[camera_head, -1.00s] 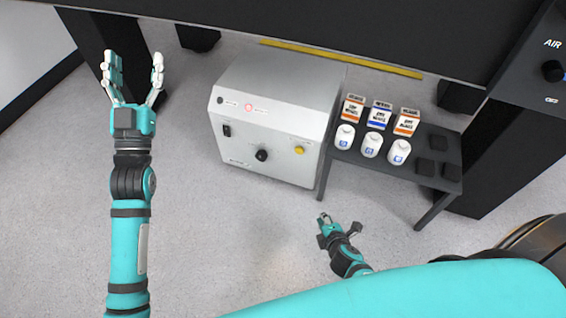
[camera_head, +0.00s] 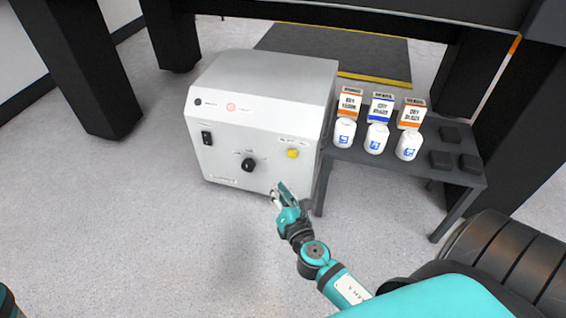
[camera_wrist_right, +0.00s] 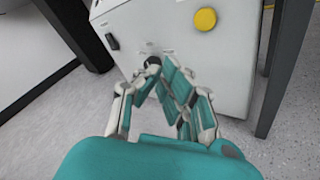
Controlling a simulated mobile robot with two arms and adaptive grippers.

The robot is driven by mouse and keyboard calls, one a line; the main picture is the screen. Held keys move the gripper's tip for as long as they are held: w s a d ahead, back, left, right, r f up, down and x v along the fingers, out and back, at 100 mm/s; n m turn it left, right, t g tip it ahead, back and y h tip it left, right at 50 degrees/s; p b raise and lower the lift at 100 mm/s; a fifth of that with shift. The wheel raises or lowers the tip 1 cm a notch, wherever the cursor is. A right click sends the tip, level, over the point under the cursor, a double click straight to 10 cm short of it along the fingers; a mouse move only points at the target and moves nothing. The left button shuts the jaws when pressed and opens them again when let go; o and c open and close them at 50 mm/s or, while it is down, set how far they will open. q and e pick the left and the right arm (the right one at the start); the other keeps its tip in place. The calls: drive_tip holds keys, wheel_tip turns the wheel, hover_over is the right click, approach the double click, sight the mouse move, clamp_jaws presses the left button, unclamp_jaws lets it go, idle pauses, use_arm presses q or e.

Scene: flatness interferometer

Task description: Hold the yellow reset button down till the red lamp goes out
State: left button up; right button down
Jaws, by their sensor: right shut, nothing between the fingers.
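The yellow reset button (camera_head: 292,154) is on the right of the front panel of a white-grey control box (camera_head: 262,80). It also shows near the top of the right wrist view (camera_wrist_right: 205,19). The red lamp (camera_head: 231,107) at the panel's upper left looks pale red; whether it is lit is hard to tell. My right gripper (camera_head: 281,190) is in front of the box, below and slightly left of the button, apart from it. Its fingers are shut and empty; they also show in the right wrist view (camera_wrist_right: 157,85). My left gripper is out of view.
The panel also has a black knob (camera_head: 248,165) and a black switch (camera_head: 207,138). Right of the box, a dark table (camera_head: 400,166) carries white bottles (camera_head: 377,138), small cartons (camera_head: 381,108) and dark pads (camera_head: 441,160). The floor in front and left is clear.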

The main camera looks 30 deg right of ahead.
sight(292, 154)
drive_tip(key=shift+r, duration=0.1)
idle(0.3)
drive_tip(key=w+d, duration=0.5)
drive_tip(key=d, duration=0.1)
drive_tip(key=shift+w+d+p, duration=0.3)
drive_tip(key=shift+w+p, duration=0.1)
drive_tip(key=shift+p, duration=0.05)
drive_tip(key=shift+w+d, duration=0.1)
idle(1.3)
drive_tip(key=shift+w+d, duration=0.2)
drive_tip(key=shift+w+d, duration=0.25)
drive_tip(key=shift+d, duration=0.1)
idle(2.1)
idle(1.2)
drive_tip(key=shift+s+a, duration=0.55)
drive_tip(key=shift+a, duration=0.1)
drive_tip(key=shift+s+a, duration=0.1)
